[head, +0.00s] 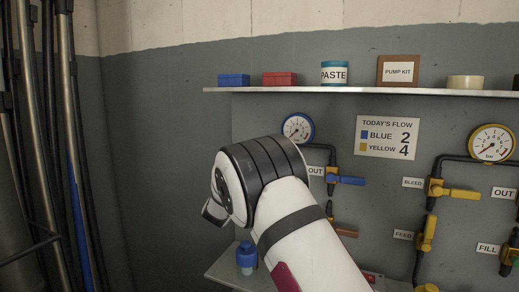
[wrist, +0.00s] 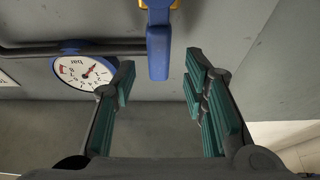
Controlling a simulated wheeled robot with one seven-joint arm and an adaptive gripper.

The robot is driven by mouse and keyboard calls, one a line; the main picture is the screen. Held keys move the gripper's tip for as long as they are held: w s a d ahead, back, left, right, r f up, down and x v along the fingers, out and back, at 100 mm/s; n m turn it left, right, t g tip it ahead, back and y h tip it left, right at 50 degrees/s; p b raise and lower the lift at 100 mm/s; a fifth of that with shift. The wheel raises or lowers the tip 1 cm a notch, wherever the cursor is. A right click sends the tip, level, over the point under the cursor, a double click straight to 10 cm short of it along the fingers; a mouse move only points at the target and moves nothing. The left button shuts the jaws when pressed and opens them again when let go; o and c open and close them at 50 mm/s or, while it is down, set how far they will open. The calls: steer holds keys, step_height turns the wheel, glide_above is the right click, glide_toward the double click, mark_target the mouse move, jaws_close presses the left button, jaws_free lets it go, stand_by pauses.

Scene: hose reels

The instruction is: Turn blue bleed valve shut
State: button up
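In the wrist view a blue lever handle (wrist: 158,52) with a bit of yellow at its top edge lies between the lines of my fingers. My gripper (wrist: 160,82) is open, its green-padded fingers either side of the handle's free end, with no contact visible. In the head view my white arm hides my gripper and part of the wall panel. A blue lever (head: 348,180) beside an OUT label shows right of my arm. No blue lever with a BLEED label shows there, so I cannot tell which valve the wrist view's handle belongs to.
A blue-rimmed gauge (head: 298,128) is above my arm; a blue-rimmed gauge (wrist: 84,72) is left of my fingers. Yellow valves, including the BLEED lever (head: 455,192), are on the right. A shelf (head: 340,91) holds small items above. A blue bottle (head: 246,258) stands below my arm.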

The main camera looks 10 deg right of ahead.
steer(key=shift+x, duration=2.6)
steer(key=shift+s, duration=0.1)
jaws_close()
